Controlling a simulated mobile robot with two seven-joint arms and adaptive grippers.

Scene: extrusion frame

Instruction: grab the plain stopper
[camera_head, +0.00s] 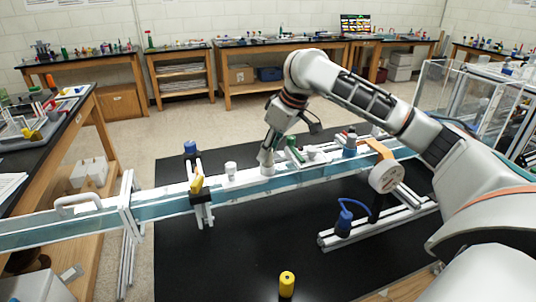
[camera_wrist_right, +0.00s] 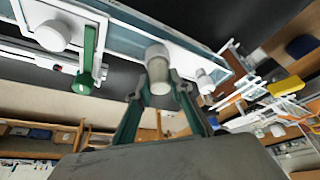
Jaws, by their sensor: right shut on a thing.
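The plain stopper (camera_wrist_right: 156,62) is a pale, whitish cylinder with a rounded end, seen at the middle of the right wrist view. My right gripper (camera_wrist_right: 163,88) is shut on it, one dark green finger on each side. In the head view my right gripper (camera_head: 266,156) points down at the long pale rail (camera_head: 270,181), and it hides most of the stopper there. I cannot tell whether the stopper is still touching the rail. My left gripper is not in view.
A white knob (camera_head: 231,170) stands left of the gripper on the rail. A yellow clamp piece (camera_head: 196,185) is farther left. A yellow cylinder (camera_head: 287,283) stands alone on the black table.

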